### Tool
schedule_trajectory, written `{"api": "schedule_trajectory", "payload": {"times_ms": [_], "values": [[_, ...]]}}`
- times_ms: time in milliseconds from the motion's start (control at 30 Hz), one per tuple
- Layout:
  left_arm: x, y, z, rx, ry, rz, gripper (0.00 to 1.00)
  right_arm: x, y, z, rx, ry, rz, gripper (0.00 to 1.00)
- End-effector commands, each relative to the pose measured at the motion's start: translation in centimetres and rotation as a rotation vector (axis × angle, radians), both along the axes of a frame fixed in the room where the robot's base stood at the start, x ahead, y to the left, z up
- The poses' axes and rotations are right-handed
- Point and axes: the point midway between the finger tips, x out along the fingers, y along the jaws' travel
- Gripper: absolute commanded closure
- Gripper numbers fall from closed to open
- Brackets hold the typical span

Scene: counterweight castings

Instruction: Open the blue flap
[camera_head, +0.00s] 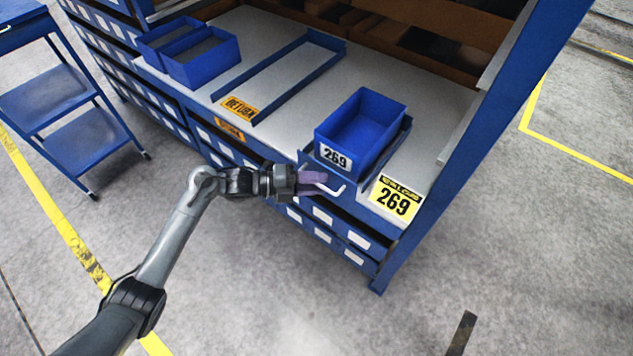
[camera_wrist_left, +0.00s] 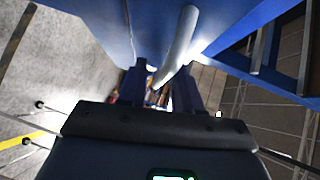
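The blue flap (camera_head: 352,196) is the front panel below the blue bin marked 269, and it carries a pale bar handle (camera_head: 335,190). The handle also shows in the left wrist view (camera_wrist_left: 181,42), with blue panel surface (camera_wrist_left: 100,22) beside it. My left gripper (camera_head: 316,179) is at the handle's left part, in front of the flap. In the left wrist view its two fingers (camera_wrist_left: 160,92) stand apart, with the handle's lower end reaching toward the gap between them. I see no firm grip on it. My right gripper is not in view.
The blue bin (camera_head: 360,130) stands behind the flap, left of a yellow 269 label (camera_head: 395,199). A shallow return tray (camera_head: 285,80) and two blue bins (camera_head: 205,62) are farther left. A blue rack post (camera_head: 470,140) rises at right. The floor in front is clear.

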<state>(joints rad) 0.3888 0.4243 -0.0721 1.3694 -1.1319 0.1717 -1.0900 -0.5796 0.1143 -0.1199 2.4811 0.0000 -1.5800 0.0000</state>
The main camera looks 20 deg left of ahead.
Motion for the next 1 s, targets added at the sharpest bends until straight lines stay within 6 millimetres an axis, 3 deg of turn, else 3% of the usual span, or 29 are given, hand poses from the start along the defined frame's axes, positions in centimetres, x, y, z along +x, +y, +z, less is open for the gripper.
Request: {"api": "schedule_trajectory", "payload": {"times_ms": [367,600,1000], "values": [[0.18,-0.34,-0.11,0.001,0.0,0.001,0.67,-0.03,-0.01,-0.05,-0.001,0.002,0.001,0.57],[0.18,-0.32,-0.1,0.001,0.0,0.001,1.0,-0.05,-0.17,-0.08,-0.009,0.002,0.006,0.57],[0.13,-0.31,-0.27,-0.001,-0.006,0.0,1.0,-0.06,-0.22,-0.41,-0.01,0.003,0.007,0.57]]}}
